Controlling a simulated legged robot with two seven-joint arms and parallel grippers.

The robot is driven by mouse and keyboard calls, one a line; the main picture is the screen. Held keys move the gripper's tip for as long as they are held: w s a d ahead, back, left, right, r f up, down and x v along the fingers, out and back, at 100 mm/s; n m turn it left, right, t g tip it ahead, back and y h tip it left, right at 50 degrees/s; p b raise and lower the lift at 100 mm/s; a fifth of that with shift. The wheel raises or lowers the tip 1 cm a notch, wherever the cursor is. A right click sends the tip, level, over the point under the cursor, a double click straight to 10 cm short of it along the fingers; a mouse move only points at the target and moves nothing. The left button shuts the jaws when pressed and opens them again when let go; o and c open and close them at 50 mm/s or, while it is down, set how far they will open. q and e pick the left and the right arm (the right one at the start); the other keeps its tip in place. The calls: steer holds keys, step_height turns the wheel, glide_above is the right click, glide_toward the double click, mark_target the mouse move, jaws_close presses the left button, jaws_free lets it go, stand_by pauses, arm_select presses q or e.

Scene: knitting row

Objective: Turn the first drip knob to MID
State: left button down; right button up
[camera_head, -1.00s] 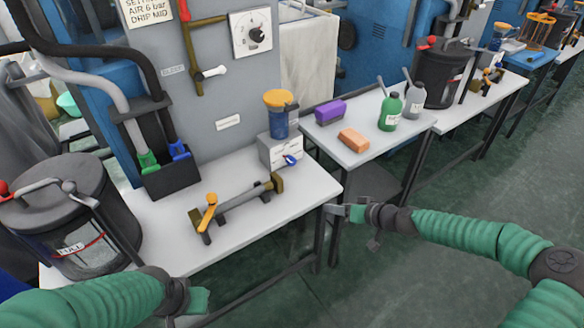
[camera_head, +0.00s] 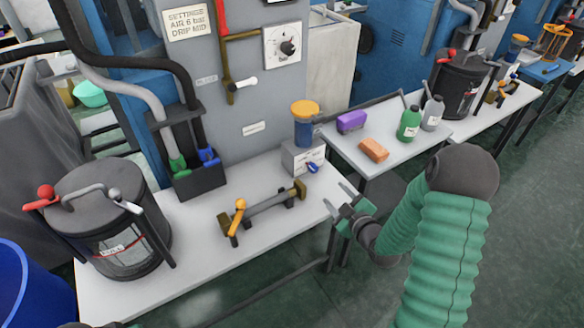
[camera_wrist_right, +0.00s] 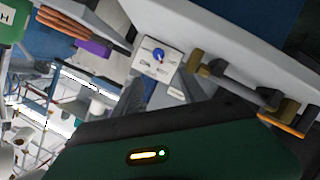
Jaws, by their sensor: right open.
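The first drip knob (camera_head: 313,167) is a small blue knob on the front of a white box (camera_head: 296,157). The box stands at the back right of the near bench, under a blue cup with an orange lid (camera_head: 304,125). The knob also shows in the right wrist view (camera_wrist_right: 158,54), on the box's white face with small marks that I cannot read. My right gripper (camera_head: 337,195) is open and empty, off the bench's right front corner, in front of the knob and apart from it.
A brass-ended bar with an orange lever (camera_head: 238,217) lies on the bench left of the box. A lidded dark pot (camera_head: 100,200) stands at the left. A second bench (camera_head: 400,150) holds bottles and blocks.

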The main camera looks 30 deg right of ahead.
steer(key=b, duration=0.1)
glide_toward(315, 171)
steer(key=shift+s+d+f, duration=0.1)
steer(key=shift+d+f, duration=0.15)
steer(key=shift+f, duration=0.05)
steer(key=x, duration=0.2)
steer(key=b+x, duration=0.1)
steer(key=x, duration=0.2)
steer(key=b+x, duration=0.1)
steer(key=x, duration=0.2)
steer(key=shift+w+a+r, duration=0.2)
steer(key=shift+w+a, duration=0.1)
steer(key=shift+w, duration=0.05)
steer(key=shift+w+d, duration=0.1)
steer(key=shift+w, duration=0.1)
arm_select(q)
steer(key=f, duration=0.1)
steer(key=d+f, duration=0.1)
steer(key=f, duration=0.1)
arm_select(e)
steer(key=shift+d+f, duration=0.1)
steer(key=shift+d, duration=0.05)
steer(key=shift+c, duration=0.2)
arm_select(q)
steer(key=shift+a, duration=0.1)
arm_select(e)
jaws_close()
